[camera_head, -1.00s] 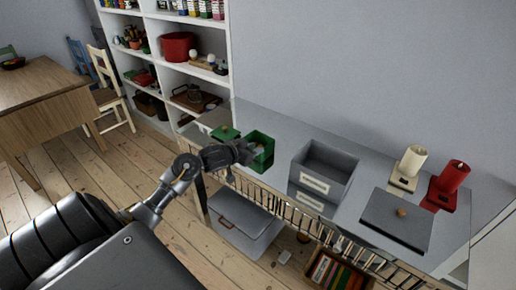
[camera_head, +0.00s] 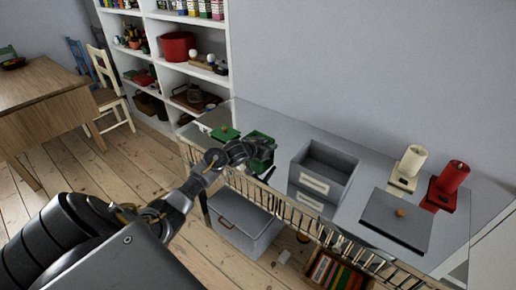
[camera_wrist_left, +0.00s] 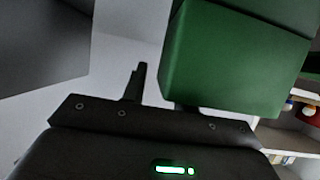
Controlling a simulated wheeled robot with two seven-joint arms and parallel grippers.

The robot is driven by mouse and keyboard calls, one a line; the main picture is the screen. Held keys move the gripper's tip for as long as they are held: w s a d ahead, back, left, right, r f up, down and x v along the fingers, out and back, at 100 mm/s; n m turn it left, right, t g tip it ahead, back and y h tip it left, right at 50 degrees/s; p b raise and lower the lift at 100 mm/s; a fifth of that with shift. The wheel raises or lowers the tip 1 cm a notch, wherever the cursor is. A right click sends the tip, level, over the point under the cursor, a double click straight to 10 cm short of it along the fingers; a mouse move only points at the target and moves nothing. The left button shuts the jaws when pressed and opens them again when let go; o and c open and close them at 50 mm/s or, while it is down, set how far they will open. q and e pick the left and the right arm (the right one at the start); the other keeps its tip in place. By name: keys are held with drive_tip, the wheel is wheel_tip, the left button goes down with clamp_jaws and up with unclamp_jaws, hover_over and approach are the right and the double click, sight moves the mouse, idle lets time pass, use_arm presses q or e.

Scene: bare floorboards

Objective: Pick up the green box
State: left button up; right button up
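The green box (camera_head: 259,135) stands on the glossy grey counter, partly covered by my left gripper (camera_head: 264,148) in the head view. In the left wrist view the green box (camera_wrist_left: 230,62) fills the upper right, very close. One finger of the left gripper (camera_wrist_left: 160,92) shows left of the box with a small gap. The other finger is mostly hidden behind the box's green wall. The fingers look apart, and I see no firm grip on the wall. My right gripper is in neither view.
A green lid (camera_head: 225,132) lies left of the box. A metal rail (camera_head: 290,212) runs along the counter's front edge.

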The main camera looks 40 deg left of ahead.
use_arm(q)
drive_tip(key=shift+c, duration=0.4)
clamp_jaws()
drive_tip(key=shift+r, duration=0.15)
